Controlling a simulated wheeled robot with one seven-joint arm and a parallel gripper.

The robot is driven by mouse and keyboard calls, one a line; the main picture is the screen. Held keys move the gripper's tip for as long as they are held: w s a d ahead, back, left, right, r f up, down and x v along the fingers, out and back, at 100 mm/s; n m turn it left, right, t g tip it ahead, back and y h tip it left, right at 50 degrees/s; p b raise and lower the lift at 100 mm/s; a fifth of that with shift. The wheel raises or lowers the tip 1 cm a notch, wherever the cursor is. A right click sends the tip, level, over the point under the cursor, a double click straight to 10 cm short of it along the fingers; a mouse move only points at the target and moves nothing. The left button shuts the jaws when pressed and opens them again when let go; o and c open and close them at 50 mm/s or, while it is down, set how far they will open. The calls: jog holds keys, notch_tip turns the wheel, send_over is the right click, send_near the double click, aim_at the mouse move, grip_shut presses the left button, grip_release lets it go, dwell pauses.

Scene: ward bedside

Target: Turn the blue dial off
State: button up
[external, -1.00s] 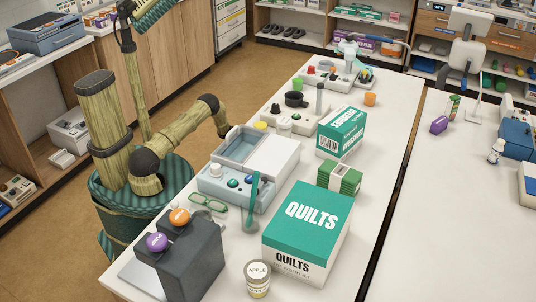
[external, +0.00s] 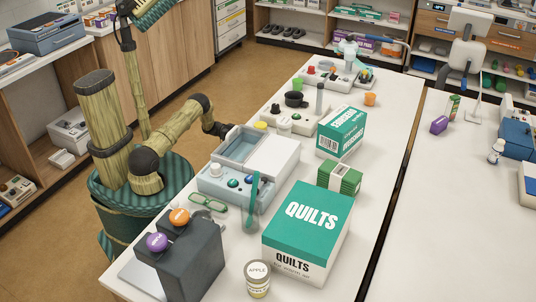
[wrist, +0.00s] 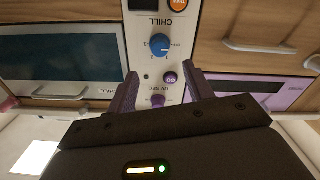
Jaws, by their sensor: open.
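The blue dial (wrist: 159,44) is round with a pointer mark. It sits on a white panel (wrist: 147,18) in the wrist view, below an upside-down "CHILL" label and beside small position marks. My gripper (wrist: 160,76) is open, with its two purple-grey fingers on either side of the lower part of the panel. The dial shows beyond the fingertips, apparently not touched. In the external view my gripper (external: 222,131) is small and dark at the left side of the white table; its fingers cannot be made out. I cannot place the blue dial in that view.
A drawer handle (wrist: 258,46) is at right. In the external view a blue-grey device (external: 208,184) and a quilts box (external: 308,225) stand on the table (external: 395,110).

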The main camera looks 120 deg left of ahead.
jog(key=s, duration=0.8)
jog(key=shift+w, duration=0.1)
